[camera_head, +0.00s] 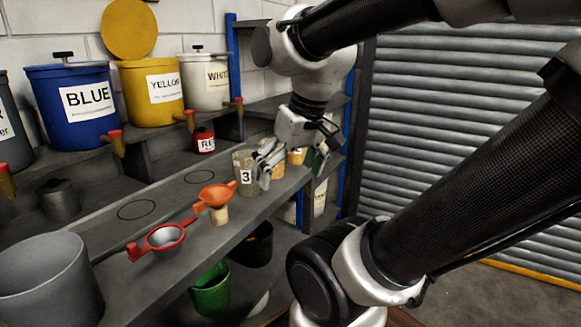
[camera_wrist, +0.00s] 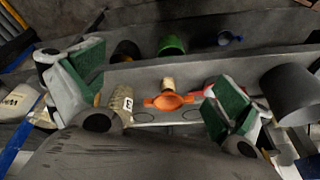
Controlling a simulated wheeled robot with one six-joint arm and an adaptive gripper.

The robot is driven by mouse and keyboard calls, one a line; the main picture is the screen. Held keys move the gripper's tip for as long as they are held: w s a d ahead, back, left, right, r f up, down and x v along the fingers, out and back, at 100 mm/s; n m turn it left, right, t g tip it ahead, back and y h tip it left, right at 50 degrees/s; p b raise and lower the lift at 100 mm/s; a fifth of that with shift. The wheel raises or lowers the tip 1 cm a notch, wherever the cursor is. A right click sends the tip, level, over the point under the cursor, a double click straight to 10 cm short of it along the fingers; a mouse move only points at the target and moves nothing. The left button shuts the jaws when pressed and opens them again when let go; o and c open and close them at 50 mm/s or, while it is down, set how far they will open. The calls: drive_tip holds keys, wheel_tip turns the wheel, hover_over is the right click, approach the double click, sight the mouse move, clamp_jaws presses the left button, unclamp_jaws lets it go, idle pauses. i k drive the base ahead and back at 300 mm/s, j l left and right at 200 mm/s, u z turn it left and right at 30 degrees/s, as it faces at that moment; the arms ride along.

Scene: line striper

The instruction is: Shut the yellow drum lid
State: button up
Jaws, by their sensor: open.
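The yellow drum (camera_head: 152,92) stands on the upper shelf in the head view, between the blue and white drums. Its round yellow lid (camera_head: 129,28) stands up, tilted back against the wall, and the drum is open. My gripper (camera_head: 293,162) is open over the lower bench, to the right of and below the yellow drum and well apart from it. In the wrist view my gripper (camera_wrist: 157,87) shows its green pads spread wide, with nothing gripped. I cannot make out the yellow drum or its lid in the wrist view.
The blue drum (camera_head: 72,105) and white drum (camera_head: 205,82) are closed. Wooden taps jut out below the drums. A cup marked 3 (camera_head: 245,172), an orange funnel (camera_head: 215,196), a red-rimmed strainer (camera_head: 165,238) and a grey bucket (camera_head: 45,280) occupy the bench. A blue post (camera_head: 234,70) stands right of the drums.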

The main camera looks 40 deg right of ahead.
sight(131, 24)
drive_tip(key=l+u, duration=0.2)
drive_tip(key=u, duration=0.3)
drive_tip(key=l+u, duration=0.25)
drive_tip(key=u, duration=0.25)
drive_tip(key=l+u, duration=0.15)
drive_tip(key=l, duration=0.25)
drive_tip(key=k+l+u, duration=0.2)
drive_tip(key=l, duration=0.2)
drive_tip(key=l+u, duration=0.15)
drive_tip(key=l, duration=0.3)
drive_tip(key=k+l+u, duration=0.15)
drive_tip(key=l, duration=0.2)
